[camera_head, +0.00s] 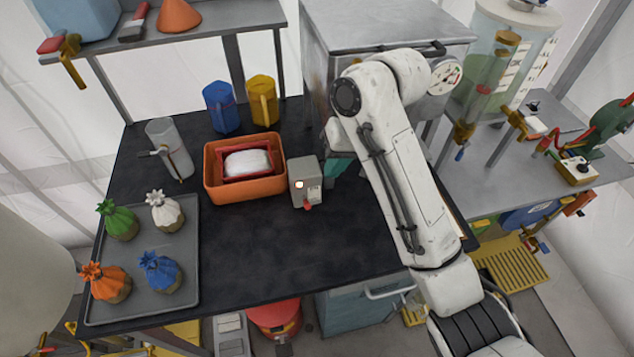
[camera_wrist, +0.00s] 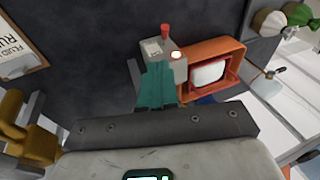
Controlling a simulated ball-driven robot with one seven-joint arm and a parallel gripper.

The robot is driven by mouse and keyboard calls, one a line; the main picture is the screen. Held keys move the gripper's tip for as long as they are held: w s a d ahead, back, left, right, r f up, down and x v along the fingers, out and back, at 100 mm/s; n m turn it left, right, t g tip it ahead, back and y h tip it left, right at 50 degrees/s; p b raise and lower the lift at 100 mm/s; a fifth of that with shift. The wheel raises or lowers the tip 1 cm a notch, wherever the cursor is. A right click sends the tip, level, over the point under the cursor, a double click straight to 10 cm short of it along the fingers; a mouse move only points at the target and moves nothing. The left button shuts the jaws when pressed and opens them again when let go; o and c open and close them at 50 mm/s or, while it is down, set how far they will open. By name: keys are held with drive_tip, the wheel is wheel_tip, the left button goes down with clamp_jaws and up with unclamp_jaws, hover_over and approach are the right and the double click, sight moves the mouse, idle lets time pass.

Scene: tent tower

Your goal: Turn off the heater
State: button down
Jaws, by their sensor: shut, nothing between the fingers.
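A small grey control box (camera_head: 305,180) stands on the dark table, against the right side of an orange tray (camera_head: 228,195). The tray holds a white block in a red frame (camera_head: 247,163). The box has a pale glowing lamp (camera_head: 299,184) and a red switch knob (camera_head: 307,206) low on its front. In the wrist view the lamp (camera_wrist: 176,55) and red knob (camera_wrist: 165,31) also show. My gripper (camera_wrist: 158,70) has teal fingers, shut and empty, right beside the box; I cannot tell whether they touch it. In the head view my arm hides most of the gripper (camera_head: 340,167).
Blue (camera_head: 221,107) and yellow (camera_head: 263,100) mugs stand behind the tray. A clear cylinder (camera_head: 169,147) stands left of it. A grey tray (camera_head: 190,280) with several tied pots is at the left. A metal cabinet (camera_head: 330,50) stands behind my arm. The table front is clear.

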sight(306, 202)
drive_tip(key=shift+f, duration=0.1)
drive_tip(key=p+x, duration=0.1)
drive_tip(key=x, duration=0.8)
drive_tip(key=shift+a+f, duration=0.2)
drive_tip(key=shift+f, duration=0.2)
drive_tip(key=shift+f, duration=0.15)
